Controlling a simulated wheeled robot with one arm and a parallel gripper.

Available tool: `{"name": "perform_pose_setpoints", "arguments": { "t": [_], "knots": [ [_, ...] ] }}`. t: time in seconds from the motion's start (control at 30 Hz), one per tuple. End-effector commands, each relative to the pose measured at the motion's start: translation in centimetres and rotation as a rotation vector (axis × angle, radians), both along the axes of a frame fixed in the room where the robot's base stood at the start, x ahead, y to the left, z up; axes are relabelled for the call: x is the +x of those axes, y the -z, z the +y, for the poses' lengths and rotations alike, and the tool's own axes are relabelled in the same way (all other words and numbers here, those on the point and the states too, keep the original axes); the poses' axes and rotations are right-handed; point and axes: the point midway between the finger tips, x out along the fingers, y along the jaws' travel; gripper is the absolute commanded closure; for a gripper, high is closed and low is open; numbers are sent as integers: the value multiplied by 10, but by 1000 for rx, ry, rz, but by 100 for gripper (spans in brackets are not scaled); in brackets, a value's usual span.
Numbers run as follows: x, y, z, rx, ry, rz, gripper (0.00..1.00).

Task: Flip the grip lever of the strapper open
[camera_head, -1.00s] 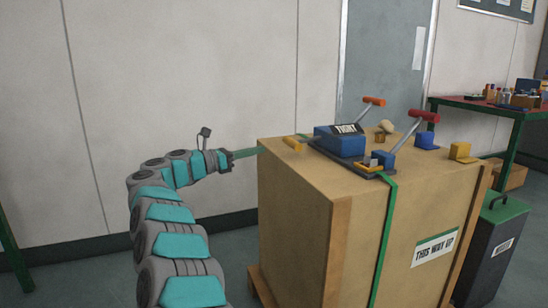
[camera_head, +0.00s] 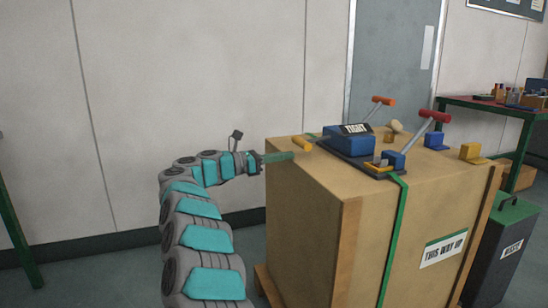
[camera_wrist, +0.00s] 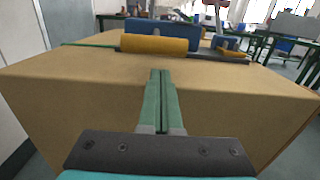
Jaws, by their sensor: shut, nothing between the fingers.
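The strapper (camera_head: 350,142) is a blue tool on a dark base, on top of the wooden crate (camera_head: 300,212). It has a lever with an orange grip (camera_head: 383,101), a lever with a red grip (camera_head: 434,117) and a short yellow-orange handle (camera_head: 302,144) at its left end. Which one is the grip lever is not marked. The yellow-orange handle also lies straight ahead in the wrist view (camera_wrist: 155,44). My gripper (camera_head: 292,155) is shut and empty, its green fingers at the crate's near left top edge, pointing at that handle. In the wrist view the fingertips (camera_wrist: 160,73) appear short of it.
A green strap (camera_head: 396,235) runs down the crate's front. Blue (camera_head: 436,141) and yellow (camera_head: 472,153) blocks sit on the crate's right. A dark green-topped box (camera_head: 503,240) stands to the right, with a red-topped bench (camera_head: 490,105) behind.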

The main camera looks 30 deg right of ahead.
Motion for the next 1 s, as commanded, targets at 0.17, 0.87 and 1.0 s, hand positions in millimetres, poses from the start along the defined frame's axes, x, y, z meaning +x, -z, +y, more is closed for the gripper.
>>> {"name": "perform_pose_setpoints", "arguments": {
  "t": [0.17, 0.87, 1.0],
  "knots": [
    [-6, -1, -26, -1, -3, 0, 100],
    [-10, -4, -43, 8, -2, -4, 100],
    [-11, -10, -46, 39, 0, -15, 100]
  ]
}}
